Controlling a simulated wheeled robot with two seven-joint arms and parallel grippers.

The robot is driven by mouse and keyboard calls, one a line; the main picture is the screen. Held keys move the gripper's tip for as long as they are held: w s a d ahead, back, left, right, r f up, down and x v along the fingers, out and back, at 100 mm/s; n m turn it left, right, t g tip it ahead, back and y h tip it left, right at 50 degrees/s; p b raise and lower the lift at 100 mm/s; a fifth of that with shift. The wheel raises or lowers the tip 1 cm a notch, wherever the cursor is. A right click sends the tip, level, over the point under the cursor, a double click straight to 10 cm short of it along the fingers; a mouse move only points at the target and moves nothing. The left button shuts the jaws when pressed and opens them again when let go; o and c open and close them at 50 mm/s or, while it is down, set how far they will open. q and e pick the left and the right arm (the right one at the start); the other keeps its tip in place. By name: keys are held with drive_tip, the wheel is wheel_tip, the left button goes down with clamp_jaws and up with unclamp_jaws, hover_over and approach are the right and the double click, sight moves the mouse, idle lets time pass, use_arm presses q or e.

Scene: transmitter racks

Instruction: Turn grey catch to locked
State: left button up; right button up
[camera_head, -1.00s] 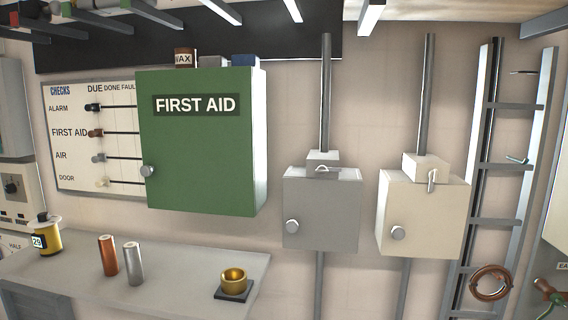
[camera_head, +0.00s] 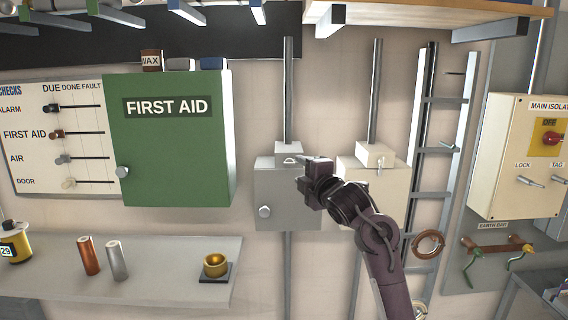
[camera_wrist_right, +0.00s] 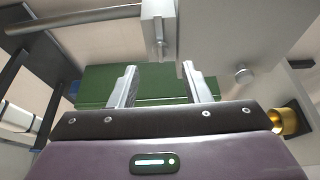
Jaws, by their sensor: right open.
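The grey catch (camera_head: 289,160) is a small light lever on the little block atop the grey box (camera_head: 275,205). It lies roughly level across the block's front. In the right wrist view the catch (camera_wrist_right: 160,36) is just beyond the fingertips, lying between their lines. My right gripper (camera_head: 307,166) is in front of the grey box's upper right, close to the catch. In the wrist view the right gripper's fingers (camera_wrist_right: 159,68) are apart with nothing between them. No contact with the catch shows. My left gripper is not in view.
A cream box (camera_head: 372,190) with its own hanging catch stands right of the grey box, partly behind my right arm. The green first aid cabinet (camera_head: 170,150) juts out at left. A ladder (camera_head: 433,145) and an isolator box (camera_head: 515,165) are further right.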

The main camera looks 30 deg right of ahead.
sight(291, 164)
drive_tip(key=w, duration=0.1)
drive_tip(key=w+p, duration=0.1)
drive_tip(key=w, duration=0.2)
drive_tip(key=shift+w+d+r+p, duration=0.1)
drive_tip(key=shift+w+d+p, duration=0.15)
drive_tip(key=shift+d+p, duration=0.1)
drive_tip(key=shift+w, duration=0.65)
drive_tip(key=shift+w+d, duration=0.1)
drive_tip(key=shift+w, duration=0.05)
drive_tip(key=shift+f, duration=0.2)
clamp_jaws()
